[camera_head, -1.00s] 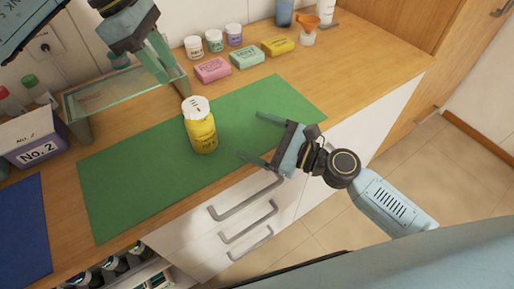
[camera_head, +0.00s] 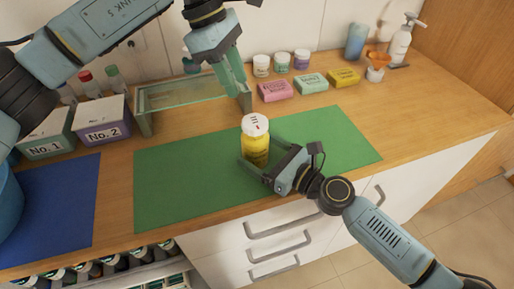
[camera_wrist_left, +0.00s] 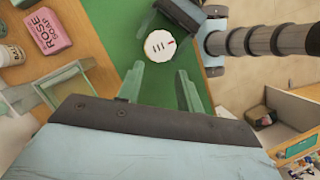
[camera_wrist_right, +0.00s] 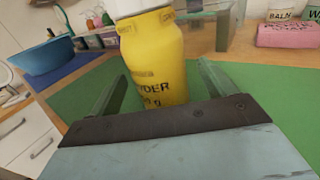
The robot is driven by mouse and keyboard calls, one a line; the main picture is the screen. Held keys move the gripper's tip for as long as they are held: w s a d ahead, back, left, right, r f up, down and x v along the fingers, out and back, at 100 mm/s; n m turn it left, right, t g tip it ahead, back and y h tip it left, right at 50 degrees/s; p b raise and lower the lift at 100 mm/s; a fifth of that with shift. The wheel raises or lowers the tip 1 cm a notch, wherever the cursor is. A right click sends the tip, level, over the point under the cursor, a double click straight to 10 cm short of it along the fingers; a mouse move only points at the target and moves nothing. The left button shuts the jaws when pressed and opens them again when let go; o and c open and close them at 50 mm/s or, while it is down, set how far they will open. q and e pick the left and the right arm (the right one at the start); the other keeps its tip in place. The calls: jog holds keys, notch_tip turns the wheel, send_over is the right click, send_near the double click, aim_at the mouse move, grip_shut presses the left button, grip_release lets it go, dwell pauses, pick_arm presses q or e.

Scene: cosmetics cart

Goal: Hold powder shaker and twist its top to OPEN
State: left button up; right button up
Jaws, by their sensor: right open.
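The powder shaker (camera_head: 255,150) is a yellow bottle with a white top (camera_head: 255,124), upright on the green mat (camera_head: 180,183). My right gripper (camera_head: 262,151) is open low around the bottle; in the right wrist view the yellow body (camera_wrist_right: 154,65) stands between its fingers, with a gap on each side. My left gripper (camera_head: 238,92) is above and behind the shaker, fingers pointing down. In the left wrist view its fingers (camera_wrist_left: 160,72) are apart and empty.
A glass shelf stand (camera_head: 185,92) is left of my left gripper. Boxes No. 1 (camera_head: 47,147) and No. 2 (camera_head: 101,134) stand at the left. Soap boxes (camera_head: 310,83) and small jars line the back. The mat's right part is clear.

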aim_at(263, 121)
jog(key=shift+x, duration=0.85)
jog(key=shift+c, duration=0.2)
pick_arm(q)
jog(key=shift+o, duration=0.4)
pick_arm(e)
jog(key=c, duration=1.1)
pick_arm(q)
jog(key=shift+o, duration=1.3)
jog(key=shift+f, duration=0.15)
jog(key=shift+o, duration=1.2)
jog(key=shift+s+d+f, duration=0.15)
jog(key=shift+s+f, duration=0.05)
jog(key=shift+f, duration=0.1)
jog(key=shift+o, duration=1)
notch_tip(263, 121, down, 6)
jog(key=s+g+h, duration=0.2)
jog(key=h, duration=0.5)
jog(key=shift+s+d+r+h, duration=0.15)
jog(key=shift+s+d+h, duration=0.15)
jog(key=shift+h, duration=0.1)
jog(key=a+f+n+t+h, duration=0.5)
jog(key=a+h, duration=0.1)
jog(key=a, duration=0.1)
jog(key=d, duration=0.4)
jog(key=w+d, duration=0.1)
jog(key=d, duration=0.6)
jog(key=shift+w+d+r, duration=0.15)
jog(key=shift+w+d, duration=0.2)
jog(key=shift+w, duration=0.05)
